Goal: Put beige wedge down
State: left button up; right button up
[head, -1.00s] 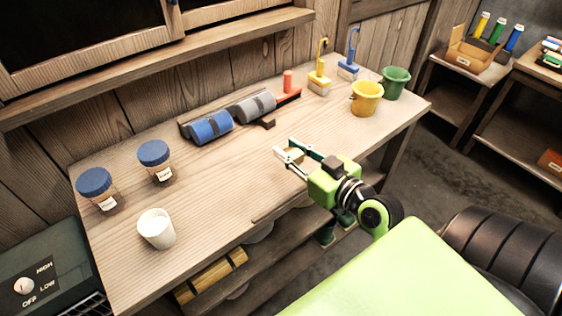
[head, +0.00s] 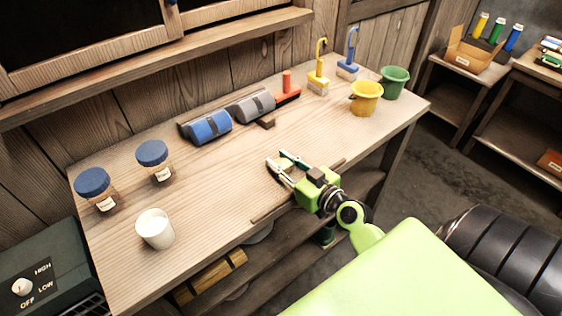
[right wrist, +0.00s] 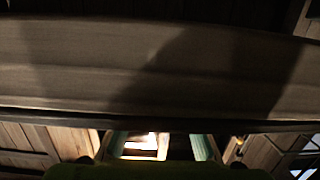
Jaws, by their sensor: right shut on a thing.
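My right gripper (head: 281,161) is over the front part of the wooden workbench (head: 225,175), with its fingers pointing toward the back left. It is shut on the beige wedge, which is mostly hidden between the fingers in the head view. In the right wrist view, a bright pale piece that seems to be the wedge (right wrist: 145,145) shows between the teal fingers. I cannot tell whether the wedge touches the bench top. My left gripper is not in view.
Yellow (head: 366,98) and green (head: 394,83) buckets stand at right. A white cup (head: 155,230) and two blue-lidded jars (head: 97,190) stand at left. The bench middle is clear.

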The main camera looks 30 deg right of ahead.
jog(key=shift+f, duration=0.1)
jog(key=shift+f, duration=0.15)
jog(key=o, duration=0.9)
jog(key=shift+o, duration=0.2)
